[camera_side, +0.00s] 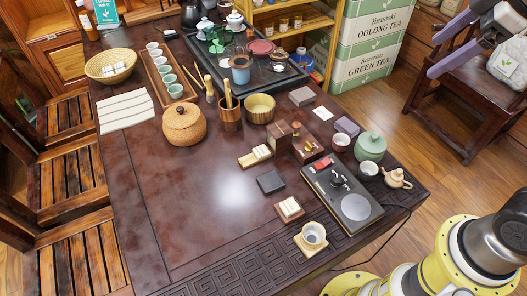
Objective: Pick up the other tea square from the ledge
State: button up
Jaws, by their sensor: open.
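A brown wooden block stand (281,138) sits right of the table's centre. A lower step, which looks like the ledge (315,153), is on its right side. Small dark brown pieces (297,128) are at this stand; they may be tea squares, but they are too small to tell apart surely. My gripper (434,57) is at the upper right, with two purple fingers spread apart and nothing between them. In the picture it overlaps the chair, well to the right of the stand and clear of the table.
A black tray (352,207) with small items, a green jar (370,146), cups and a small teapot (397,178) stand close to the ledge. A wooden cup (230,113) of tools is at left. The table's left front is bare.

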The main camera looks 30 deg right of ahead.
jog(key=w+a+n, duration=0.2)
jog(key=w+n, duration=0.1)
jog(key=w, duration=0.4)
jog(key=n+g, duration=0.6)
jog(key=n, duration=0.1)
send_over(261, 151)
notch_tip(261, 151, down, 25)
jog(key=f, duration=0.7)
jog(key=shift+d, duration=0.2)
jog(key=shift+a+f, duration=0.15)
jog(key=shift+f, duration=2.95)
grip_shut()
jog(key=shift+r, duration=0.1)
